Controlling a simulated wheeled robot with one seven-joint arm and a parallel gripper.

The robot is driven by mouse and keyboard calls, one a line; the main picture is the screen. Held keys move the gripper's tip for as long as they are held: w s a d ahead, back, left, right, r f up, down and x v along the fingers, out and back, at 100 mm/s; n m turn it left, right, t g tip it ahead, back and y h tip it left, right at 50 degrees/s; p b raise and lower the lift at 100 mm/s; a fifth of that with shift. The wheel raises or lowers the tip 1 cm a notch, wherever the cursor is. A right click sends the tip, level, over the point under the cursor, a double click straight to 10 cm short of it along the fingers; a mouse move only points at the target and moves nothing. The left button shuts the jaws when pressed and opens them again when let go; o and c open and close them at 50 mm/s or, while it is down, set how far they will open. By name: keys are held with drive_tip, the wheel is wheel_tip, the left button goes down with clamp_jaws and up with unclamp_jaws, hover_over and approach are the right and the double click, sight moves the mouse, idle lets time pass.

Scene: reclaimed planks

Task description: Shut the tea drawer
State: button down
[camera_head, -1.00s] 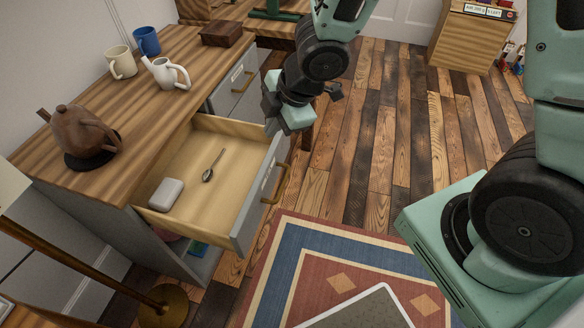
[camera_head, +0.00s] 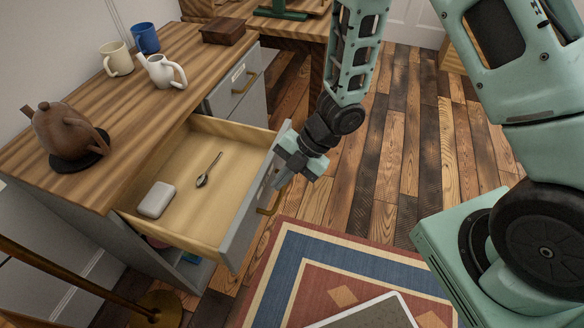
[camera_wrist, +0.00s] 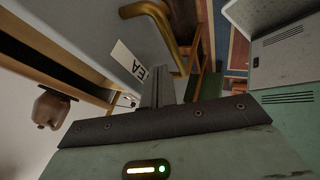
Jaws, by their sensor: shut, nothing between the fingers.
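The tea drawer (camera_head: 190,200) stands pulled out of the grey cabinet, with its front panel (camera_head: 240,222) facing right and a brass handle (camera_head: 270,200). In the wrist view, its front (camera_wrist: 95,28) carries a white label (camera_wrist: 130,62) partly reading "EA", beside the brass handle (camera_wrist: 160,22). My gripper (camera_head: 280,181) is shut and empty at the outer side of the drawer front, near its far end and beyond the handle. The closed fingers also show in the wrist view (camera_wrist: 158,88), close to the label. I cannot tell whether they touch the panel.
A spoon (camera_head: 207,170) and a pale rounded box (camera_head: 156,199) lie in the drawer. A brown teapot (camera_head: 62,130), white pitcher (camera_head: 160,70), two mugs and a wooden box (camera_head: 223,31) stand on the top. Another closed drawer (camera_head: 236,92) is beyond. Floor and rug (camera_head: 330,265) lie right.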

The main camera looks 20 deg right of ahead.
drive_tip(key=shift+x, duration=1.2)
